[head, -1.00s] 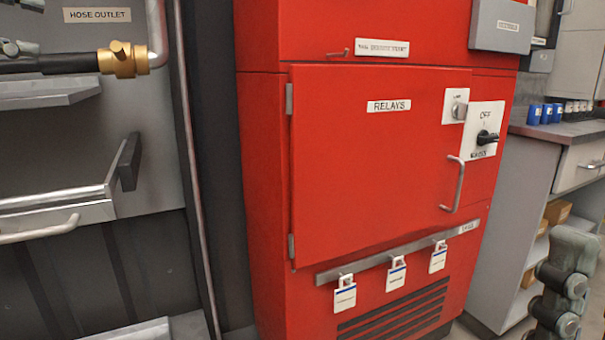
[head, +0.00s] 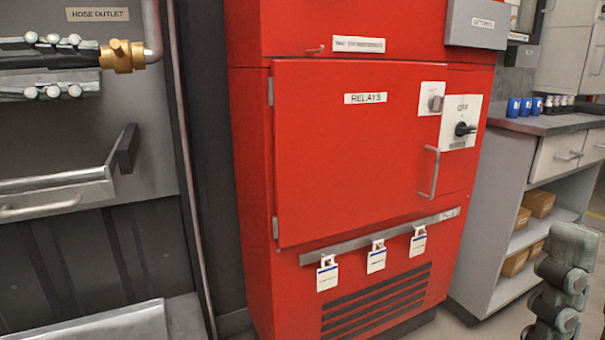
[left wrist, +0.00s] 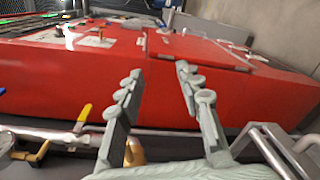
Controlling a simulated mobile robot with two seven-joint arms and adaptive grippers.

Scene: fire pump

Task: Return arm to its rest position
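My left gripper (head: 92,63) comes in from the left edge at the hose outlet. Its two grey fingers with round knuckles lie one above and one below the black hose end that runs into the brass coupling (head: 122,56). The fingers are apart, and I cannot tell whether they touch the hose. The left wrist view shows the same open fingers (left wrist: 159,70) pointing toward the red cabinet, with a brass part (left wrist: 134,152) low between them. A grey jointed part (head: 562,285) of my right arm shows at the lower right. Its fingertips cannot be made out.
The red relay cabinet (head: 350,160) stands shut in the middle, with white tags (head: 376,262) along its lower rail. A grey panel handle (head: 60,190) juts out below the hose. A counter with blue cups (head: 520,107) is at the right.

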